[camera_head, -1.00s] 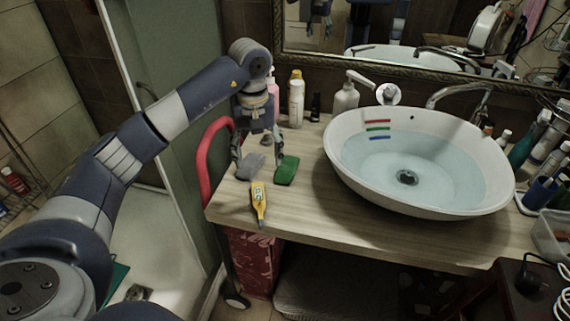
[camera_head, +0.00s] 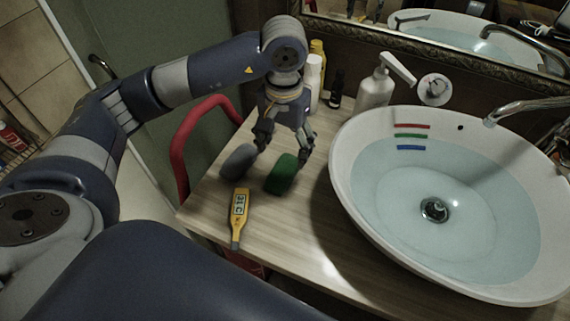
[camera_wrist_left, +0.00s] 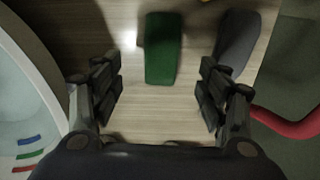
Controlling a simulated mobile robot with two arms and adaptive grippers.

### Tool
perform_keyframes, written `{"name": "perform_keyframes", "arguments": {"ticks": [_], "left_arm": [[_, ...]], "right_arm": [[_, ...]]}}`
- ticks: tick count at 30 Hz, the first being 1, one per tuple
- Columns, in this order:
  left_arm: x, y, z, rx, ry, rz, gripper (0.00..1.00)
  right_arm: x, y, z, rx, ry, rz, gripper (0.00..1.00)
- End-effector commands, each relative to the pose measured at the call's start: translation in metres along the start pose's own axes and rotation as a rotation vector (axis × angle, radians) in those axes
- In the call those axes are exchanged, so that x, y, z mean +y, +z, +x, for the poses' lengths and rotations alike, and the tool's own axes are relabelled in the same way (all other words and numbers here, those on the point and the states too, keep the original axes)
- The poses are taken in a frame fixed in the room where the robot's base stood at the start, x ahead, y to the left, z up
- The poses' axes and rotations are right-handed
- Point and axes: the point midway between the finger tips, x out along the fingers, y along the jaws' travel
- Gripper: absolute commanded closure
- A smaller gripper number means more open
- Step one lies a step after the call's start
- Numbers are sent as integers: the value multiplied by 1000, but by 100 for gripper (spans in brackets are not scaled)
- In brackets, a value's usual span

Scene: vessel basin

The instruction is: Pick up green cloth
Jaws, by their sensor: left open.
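The green cloth (camera_head: 281,174) is a small folded block lying on the wooden counter, left of the basin. It also shows in the left wrist view (camera_wrist_left: 163,48), at the top, ahead of the open fingers and roughly between their lines. My left gripper (camera_head: 282,150) points down just behind and above the cloth, open and empty. Its two fingers show in the left wrist view (camera_wrist_left: 160,92) with bare counter between them. The head view does not show clearly whether a finger touches the cloth. My right gripper is not in view.
A grey cloth (camera_head: 238,161) lies close left of the green one. A yellow thermometer (camera_head: 239,216) lies in front. The water-filled white basin (camera_head: 351,200) stands to the right. A soap dispenser (camera_head: 373,92) and bottles stand behind. A red rail (camera_head: 182,148) is at the counter's left.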

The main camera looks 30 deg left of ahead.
Motion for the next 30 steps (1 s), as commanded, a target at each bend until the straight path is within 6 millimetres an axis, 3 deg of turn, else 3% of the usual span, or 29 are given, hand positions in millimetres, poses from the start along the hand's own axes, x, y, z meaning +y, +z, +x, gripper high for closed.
{"name": "perform_keyframes", "arguments": {"ticks": [3, 6, 11, 18, 29, 30], "left_arm": [[0, 0, 18, -4, 0, -2, 32], [0, 0, 27, -2, 0, -2, 32], [-1, 0, 37, -4, 1, -2, 32], [-2, 0, 71, -4, 1, -3, 32], [-2, -1, 82, 1, 1, -1, 32], [-2, -1, 82, 1, 1, -1, 41]], "right_arm": [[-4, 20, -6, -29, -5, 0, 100], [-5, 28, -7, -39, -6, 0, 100], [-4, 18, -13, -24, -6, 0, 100], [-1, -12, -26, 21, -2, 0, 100], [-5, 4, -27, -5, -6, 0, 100], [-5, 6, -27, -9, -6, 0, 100]]}}
